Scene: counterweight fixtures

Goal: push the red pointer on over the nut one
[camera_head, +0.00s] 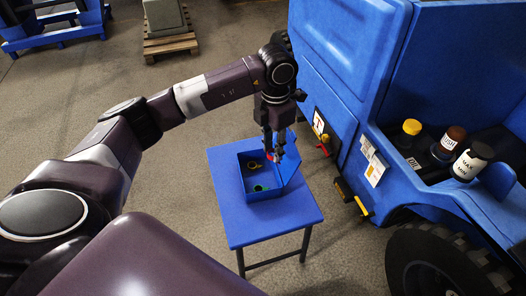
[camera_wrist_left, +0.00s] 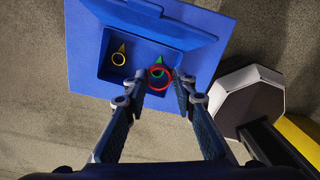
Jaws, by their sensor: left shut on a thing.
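My left gripper (camera_head: 272,152) is over the open blue box, pointing down, and is shut on the red pointer. The red pointer (camera_wrist_left: 160,77) shows as a red ring between the fingertips in the left wrist view. In the head view the fingers mostly hide it. A green pointer (camera_wrist_left: 159,60) and a yellow pointer (camera_wrist_left: 119,58) lie in the blue box (camera_head: 243,173). I cannot make out nut one in either view. My right gripper is not in view.
The box, its lid raised, stands on a small blue table (camera_head: 285,220). A large blue vehicle (camera_head: 350,50) is close on the right, with a black wheel (camera_head: 440,265), black-and-yellow pegs and several bottles. A grey octagonal part (camera_wrist_left: 248,95) is near the gripper.

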